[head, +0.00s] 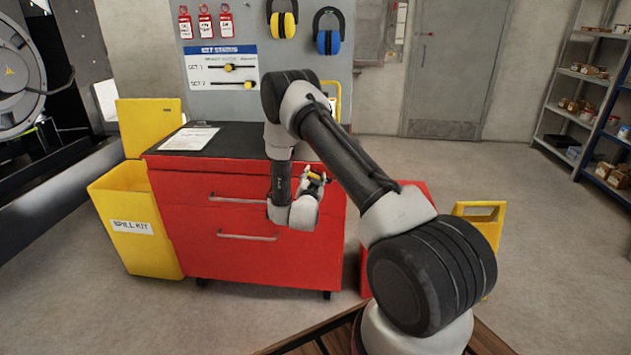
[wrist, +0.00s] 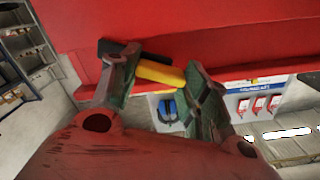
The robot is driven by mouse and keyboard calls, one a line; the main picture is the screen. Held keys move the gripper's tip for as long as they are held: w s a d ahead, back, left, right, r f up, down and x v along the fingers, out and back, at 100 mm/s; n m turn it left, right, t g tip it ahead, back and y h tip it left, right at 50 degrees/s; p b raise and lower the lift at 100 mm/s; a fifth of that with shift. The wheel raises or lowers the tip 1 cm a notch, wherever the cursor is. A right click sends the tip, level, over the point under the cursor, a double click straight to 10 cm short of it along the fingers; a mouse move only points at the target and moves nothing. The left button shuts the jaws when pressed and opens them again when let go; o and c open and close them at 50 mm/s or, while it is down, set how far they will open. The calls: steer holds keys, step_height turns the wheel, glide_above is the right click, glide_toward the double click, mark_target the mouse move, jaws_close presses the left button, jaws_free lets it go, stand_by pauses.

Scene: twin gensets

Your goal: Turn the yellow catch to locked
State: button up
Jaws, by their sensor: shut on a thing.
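The yellow catch (wrist: 160,72) is a short yellow bar on the red front of the cabinet (head: 180,215). In the wrist view it lies between the two fingers of my gripper (wrist: 158,82), with a dark piece (wrist: 108,47) beside its left end. My gripper (head: 314,179) is shut on the catch, near the upper right of the cabinet front in the head view. There the catch shows only as a small yellow bit (head: 315,176), partly hidden by the fingers. Its locked or unlocked marking cannot be read.
A yellow spill kit bin (head: 130,245) stands left of the cabinet. A yellow stand (head: 482,212) is at the right, behind my arm. A paper sheet (head: 188,139) lies on the cabinet top. Shelves (head: 590,75) line the right wall.

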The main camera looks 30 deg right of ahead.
steer(key=m, duration=1.2)
steer(key=shift+s+d+f+m, duration=0.15)
steer(key=shift+f+m, duration=0.1)
steer(key=shift+m, duration=0.15)
stand_by(0.3)
steer(key=o, duration=1.5)
steer(key=shift+c, duration=0.2)
steer(key=v, duration=1.2)
